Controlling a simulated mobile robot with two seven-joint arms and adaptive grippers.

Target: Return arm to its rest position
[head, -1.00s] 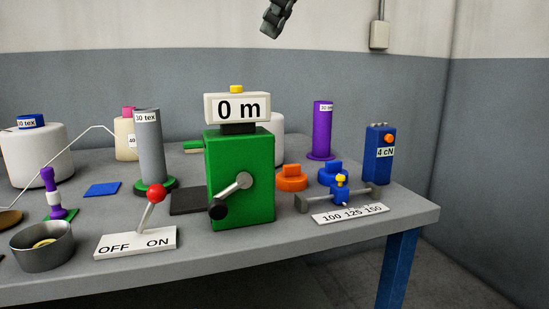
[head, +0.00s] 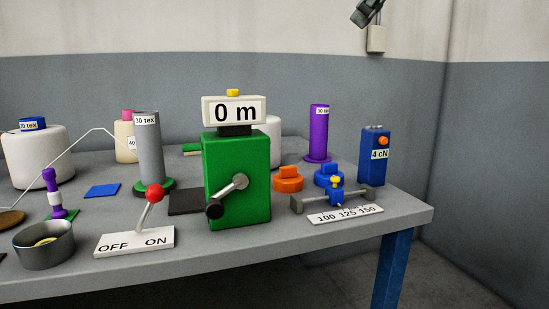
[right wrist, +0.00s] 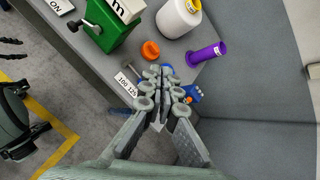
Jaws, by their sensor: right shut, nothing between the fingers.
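My right gripper (head: 366,14) shows at the top right of the head view, high above the table and in front of the wall. It is shut and empty, and it touches nothing. In the right wrist view the closed fingers of the right gripper (right wrist: 163,75) point down toward the table's right end, over the tension parts. My left gripper is not in the head view. At the left edge of the right wrist view there are dark parts that I cannot identify.
The grey table (head: 300,242) holds a green winder (head: 237,180) reading 0 m, a grey bobbin (head: 147,150), a purple bobbin (head: 319,130), a blue 4 cN box (head: 373,165), an OFF/ON switch (head: 120,247) and a metal bowl (head: 43,250). The air above is free.

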